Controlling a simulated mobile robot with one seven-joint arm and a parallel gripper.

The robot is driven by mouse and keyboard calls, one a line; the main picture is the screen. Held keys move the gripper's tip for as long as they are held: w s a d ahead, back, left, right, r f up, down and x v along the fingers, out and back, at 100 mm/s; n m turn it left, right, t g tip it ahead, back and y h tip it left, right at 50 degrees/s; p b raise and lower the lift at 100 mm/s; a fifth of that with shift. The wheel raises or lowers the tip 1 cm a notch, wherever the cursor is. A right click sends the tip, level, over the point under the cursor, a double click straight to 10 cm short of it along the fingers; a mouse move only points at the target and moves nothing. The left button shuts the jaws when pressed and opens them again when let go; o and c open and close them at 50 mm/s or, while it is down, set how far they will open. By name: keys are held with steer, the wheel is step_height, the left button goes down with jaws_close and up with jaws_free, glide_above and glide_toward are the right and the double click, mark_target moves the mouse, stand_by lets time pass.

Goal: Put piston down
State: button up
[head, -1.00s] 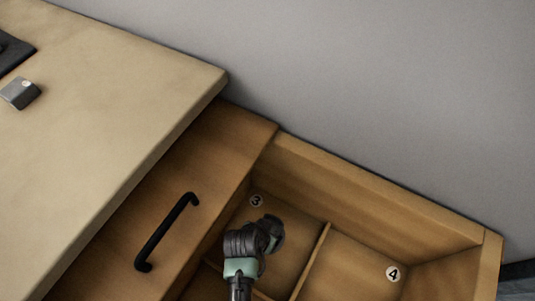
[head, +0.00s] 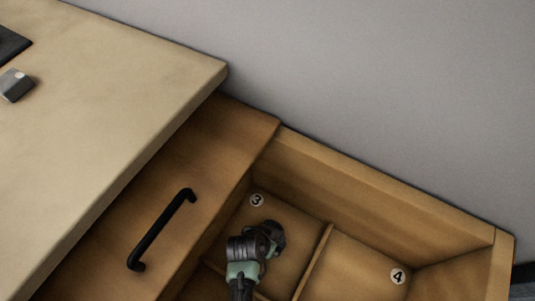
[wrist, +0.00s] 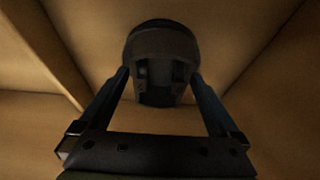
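The piston (wrist: 161,60) is a dark, short cylinder with a hollow underside facing the wrist camera. My gripper (wrist: 160,82) has one finger against each side of it, so it is shut on the piston. In the head view my gripper (head: 262,243) is inside the open drawer, over the compartment marked 3. Part of the piston (head: 274,233) shows just beyond the fingers there. I cannot tell whether the piston touches the drawer floor.
The open wooden drawer (head: 385,194) has low dividers (head: 315,258) and a compartment marked 4 at the right. A black handle (head: 163,229) is on the cabinet front to the left. A worktop (head: 100,110) bears a small grey block (head: 16,86). A grey wall stands behind.

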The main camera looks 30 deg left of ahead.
steer(key=shift+r, duration=0.1)
steer(key=shift+r+p, duration=0.3)
steer(key=shift+r, duration=0.05)
steer(key=p+v, duration=0.5)
steer(key=v, duration=0.6)
steer(key=shift+s+r, duration=0.15)
steer(key=shift+r, duration=0.1)
